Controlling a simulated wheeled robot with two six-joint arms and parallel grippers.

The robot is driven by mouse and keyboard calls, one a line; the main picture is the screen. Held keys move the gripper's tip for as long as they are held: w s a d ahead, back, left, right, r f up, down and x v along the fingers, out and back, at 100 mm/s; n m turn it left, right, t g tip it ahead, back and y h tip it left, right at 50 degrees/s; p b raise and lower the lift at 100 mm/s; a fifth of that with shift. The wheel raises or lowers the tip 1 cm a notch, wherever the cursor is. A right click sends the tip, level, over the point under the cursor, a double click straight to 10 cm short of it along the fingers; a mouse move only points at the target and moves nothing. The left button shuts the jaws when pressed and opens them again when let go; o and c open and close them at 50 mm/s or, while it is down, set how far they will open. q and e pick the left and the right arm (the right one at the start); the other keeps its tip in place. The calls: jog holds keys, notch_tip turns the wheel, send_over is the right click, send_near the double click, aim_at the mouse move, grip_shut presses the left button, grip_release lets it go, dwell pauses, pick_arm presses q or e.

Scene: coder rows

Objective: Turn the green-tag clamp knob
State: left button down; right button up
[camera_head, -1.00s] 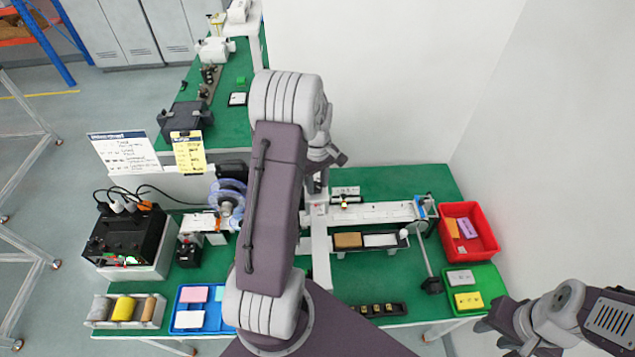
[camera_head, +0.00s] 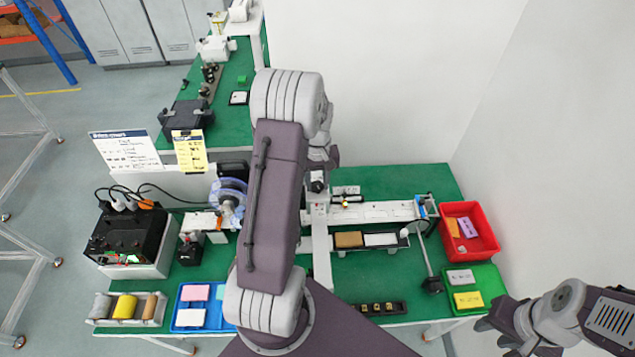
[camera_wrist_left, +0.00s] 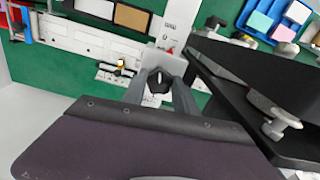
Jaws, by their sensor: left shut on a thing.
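A black knob (camera_wrist_left: 158,82) with a white mark on its top sits on a light grey block (camera_wrist_left: 150,60) in the left wrist view. My left gripper (camera_wrist_left: 159,88) has one finger on each side of this knob and is shut on it. A dark knob (camera_head: 317,186) also shows in the head view, at the top of the white rail beside my wrist. I cannot make out a green tag on the knob; the fingers and wrist hide part of its surroundings. Of my right arm only links show at the lower right; its gripper is not in view.
A small fixture with a yellow and red part (camera_head: 345,203) stands close right of the knob. A white rail (camera_head: 385,211) runs right towards a red bin (camera_head: 483,218). A black box (camera_head: 127,240), blue tray (camera_head: 186,322) and green tray (camera_head: 490,280) stand around the bench.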

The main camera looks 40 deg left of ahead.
aim_at(317, 185)
pick_arm(q)
jog(key=shift+w+r, duration=0.1)
jog(key=shift+w, duration=0.05)
jog(key=c, duration=1)
grip_release()
jog(key=shift+o, duration=0.2)
jog(key=shift+a+r, duration=0.1)
jog(key=shift+r, duration=0.2)
notch_tip(317, 185, up, 8)
jog(key=b, duration=0.2)
jog(key=shift+r, duration=0.2)
